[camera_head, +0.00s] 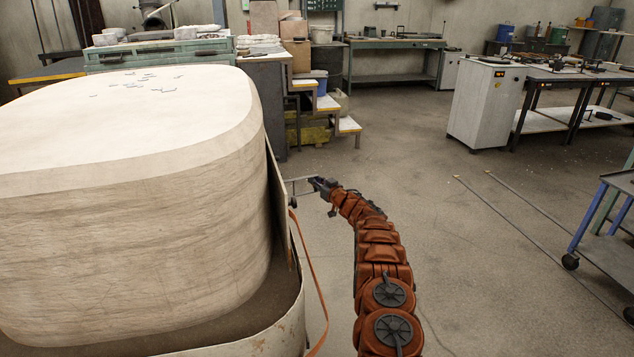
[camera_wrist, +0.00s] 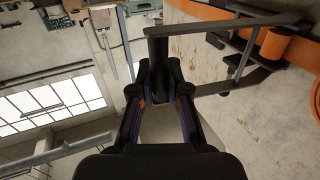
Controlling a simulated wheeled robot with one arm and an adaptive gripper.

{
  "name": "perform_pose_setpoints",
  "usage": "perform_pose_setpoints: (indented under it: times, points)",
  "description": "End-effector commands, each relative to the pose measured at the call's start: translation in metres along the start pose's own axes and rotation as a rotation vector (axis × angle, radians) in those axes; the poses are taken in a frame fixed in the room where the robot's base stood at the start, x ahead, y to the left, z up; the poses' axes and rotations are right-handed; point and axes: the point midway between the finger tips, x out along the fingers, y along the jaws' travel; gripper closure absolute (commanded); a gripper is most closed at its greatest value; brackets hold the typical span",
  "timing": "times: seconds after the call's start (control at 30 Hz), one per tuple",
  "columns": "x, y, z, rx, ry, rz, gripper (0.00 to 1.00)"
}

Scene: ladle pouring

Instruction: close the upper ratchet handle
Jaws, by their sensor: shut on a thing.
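The ratchet handle (camera_wrist: 225,24) is a dark metal frame in the wrist view. Its thick round grip bar stands between my fingers, and its side bars run right to the ratchet by an orange strap (camera_wrist: 288,46). My gripper (camera_wrist: 159,82) is shut on the grip bar. In the head view my gripper (camera_head: 323,185) is at the far end of my orange arm, right of the big pale block. The handle (camera_head: 298,180) shows there as thin bars, sticking out from the wall beside the block. The ratchet body is small and partly hidden there.
The large pale block (camera_head: 130,110) sits in a worn casing (camera_head: 285,335) at left. A loose orange strap (camera_head: 308,255) hangs along its side. Open floor (camera_head: 470,260) lies right of my arm. A blue cart (camera_head: 610,225) stands at the right edge.

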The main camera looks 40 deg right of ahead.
Motion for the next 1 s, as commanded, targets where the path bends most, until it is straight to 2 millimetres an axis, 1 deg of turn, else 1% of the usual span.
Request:
perform_pose_setpoints:
  times: [0.03, 0.5, 0.9, 0.93, 1.0]
  points:
    - [-0.001, 0.004, 0.0, 0.001, 0.0, 0.008, 1.0]
    - [0.007, -0.006, 0.0, 0.001, 0.0, -0.006, 1.0]
    - [0.008, -0.007, -0.001, 0.001, 0.0, -0.008, 1.0]
    - [0.008, -0.007, -0.001, 0.001, 0.0, -0.008, 0.84]
    - [0.008, -0.007, -0.001, 0.001, 0.001, -0.008, 0.77]
